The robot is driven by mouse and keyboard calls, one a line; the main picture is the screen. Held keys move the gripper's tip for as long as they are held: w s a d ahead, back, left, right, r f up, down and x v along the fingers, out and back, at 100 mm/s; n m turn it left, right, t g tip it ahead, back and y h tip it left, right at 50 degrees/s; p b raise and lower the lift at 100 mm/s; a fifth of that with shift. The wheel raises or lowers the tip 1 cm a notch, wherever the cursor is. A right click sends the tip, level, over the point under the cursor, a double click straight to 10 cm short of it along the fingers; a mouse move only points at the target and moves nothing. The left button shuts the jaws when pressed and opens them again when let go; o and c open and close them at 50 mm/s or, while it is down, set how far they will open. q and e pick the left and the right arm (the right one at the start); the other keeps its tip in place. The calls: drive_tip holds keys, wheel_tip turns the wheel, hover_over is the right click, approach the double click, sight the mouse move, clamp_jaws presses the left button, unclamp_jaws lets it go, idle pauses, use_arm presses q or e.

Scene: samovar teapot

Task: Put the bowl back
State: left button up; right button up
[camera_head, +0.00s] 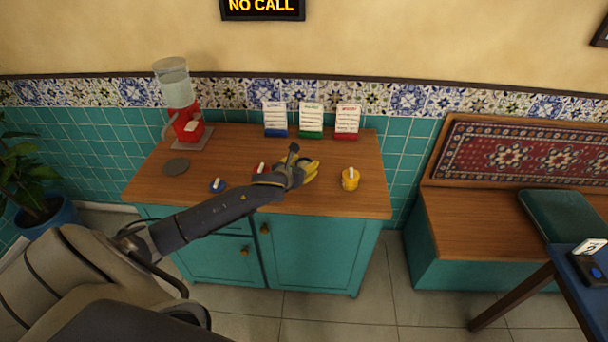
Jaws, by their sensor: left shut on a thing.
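My left arm reaches in from the left over the wooden cabinet top (230,152). My right gripper is not in view.
A red dispenser (184,122) with a clear tank stands at the back left, near a dark disc (176,166).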

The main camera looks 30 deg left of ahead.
use_arm(q)
drive_tip(key=shift+f, duration=2.15)
drive_tip(key=shift+f, duration=0.1)
drive_tip(key=o, duration=1.4)
drive_tip(key=v, duration=1.2)
